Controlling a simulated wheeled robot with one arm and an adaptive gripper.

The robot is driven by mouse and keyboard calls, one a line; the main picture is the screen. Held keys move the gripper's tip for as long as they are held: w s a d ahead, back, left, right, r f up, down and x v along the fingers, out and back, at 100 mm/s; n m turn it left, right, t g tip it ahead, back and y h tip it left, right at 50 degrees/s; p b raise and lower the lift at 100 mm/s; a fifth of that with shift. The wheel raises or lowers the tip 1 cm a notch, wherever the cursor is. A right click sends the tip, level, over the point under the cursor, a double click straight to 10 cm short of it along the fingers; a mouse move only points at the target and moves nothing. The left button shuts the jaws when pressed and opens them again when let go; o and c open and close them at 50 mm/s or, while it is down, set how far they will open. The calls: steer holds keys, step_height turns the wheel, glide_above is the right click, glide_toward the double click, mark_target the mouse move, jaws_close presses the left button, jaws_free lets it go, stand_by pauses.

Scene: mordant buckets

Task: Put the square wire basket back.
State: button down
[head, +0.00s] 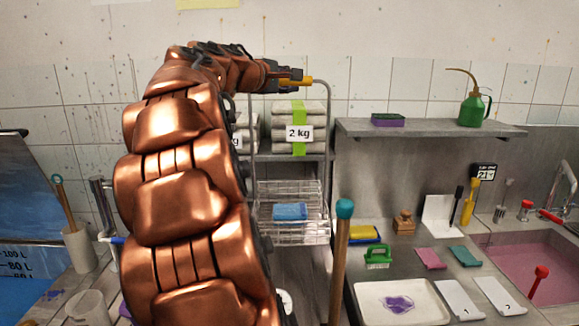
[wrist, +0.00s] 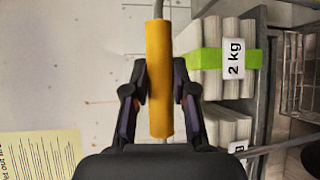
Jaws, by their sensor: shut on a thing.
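The square wire basket (head: 290,233) hangs below a tall arched metal handle (head: 328,140) with an orange-yellow grip (head: 297,82). A folded blue cloth (head: 290,211) appears to lie inside it. My gripper (head: 290,77) is shut on that grip at the top of the arch. In the wrist view the fingers of my gripper (wrist: 160,95) stand on both sides of the grip (wrist: 159,60). Part of the basket (wrist: 300,70) shows at the right edge there. My arm hides the left of the head view, and I cannot tell what is directly under the basket.
White bundles labelled 2 kg (head: 300,133) sit on a grey shelf behind the handle. A teal-topped stick (head: 341,260) stands close at the basket's right. A blue vat (head: 30,220) is at the left. A cluttered counter with a white tray (head: 400,315) is at the right.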

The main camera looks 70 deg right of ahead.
step_height(320, 180, down, 16)
steer(key=p, duration=0.1)
steer(key=shift+f, duration=0.15)
stand_by(0.6)
steer(key=c, duration=0.9)
jaws_free()
steer(key=shift+c, duration=0.2)
steer(key=shift+f, duration=0.2)
steer(key=f+b+v, duration=0.1)
steer(key=b+v, duration=0.2)
steer(key=v, duration=0.4)
steer(key=shift+a, duration=0.5)
steer(key=shift+s+r, duration=0.15)
